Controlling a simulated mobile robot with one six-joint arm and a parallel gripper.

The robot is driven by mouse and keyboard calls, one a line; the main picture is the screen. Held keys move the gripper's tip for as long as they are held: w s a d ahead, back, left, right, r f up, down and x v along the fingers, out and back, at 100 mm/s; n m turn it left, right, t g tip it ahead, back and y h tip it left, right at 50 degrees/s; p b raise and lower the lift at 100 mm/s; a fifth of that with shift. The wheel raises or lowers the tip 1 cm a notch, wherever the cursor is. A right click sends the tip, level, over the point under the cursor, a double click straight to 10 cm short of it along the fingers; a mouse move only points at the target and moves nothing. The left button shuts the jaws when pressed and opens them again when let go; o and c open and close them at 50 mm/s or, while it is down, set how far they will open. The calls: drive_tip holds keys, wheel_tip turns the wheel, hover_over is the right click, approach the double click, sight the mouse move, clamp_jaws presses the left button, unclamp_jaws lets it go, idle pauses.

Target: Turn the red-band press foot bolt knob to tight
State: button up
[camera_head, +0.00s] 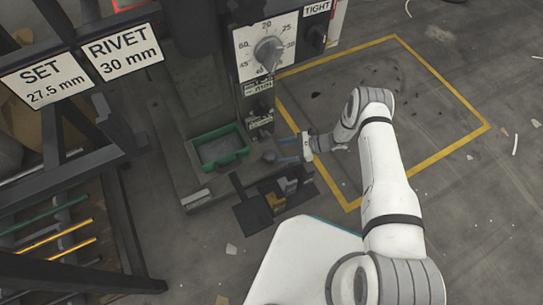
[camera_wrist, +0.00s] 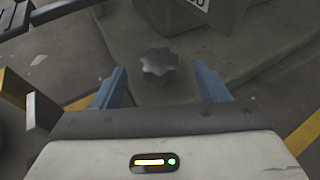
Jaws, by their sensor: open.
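A dark star-shaped knob (camera_wrist: 159,62) sits low at the foot of the press in the wrist view. In the head view the small dark knob (camera_head: 268,157) is beside the press base (camera_head: 185,185). My gripper (camera_head: 280,150) is open, with its blue fingers pointing left toward the knob. In the wrist view my gripper (camera_wrist: 160,76) has one finger on each side of the knob, with gaps on both sides and nothing held. The knob appears just ahead of the fingertips; exact depth is unclear. The knob's turn marking cannot be read.
A dial (camera_head: 268,52) and a black knob (camera_head: 315,38) under a TIGHT label (camera_head: 317,8) are higher on the press. A green-rimmed tray (camera_head: 218,163) is left of the gripper. A black plate with small blocks (camera_head: 275,203) lies below it.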

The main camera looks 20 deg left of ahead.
sight(270, 155)
drive_tip(key=shift+n+g+h, duration=0.6)
drive_tip(key=b+x, duration=0.1)
drive_tip(key=x, duration=0.4)
drive_tip(key=b+x, duration=0.1)
drive_tip(key=x, duration=0.1)
drive_tip(key=shift+w+a+f+b, duration=0.15)
drive_tip(key=shift+w+f+b, duration=0.05)
drive_tip(key=shift+f+b, duration=0.15)
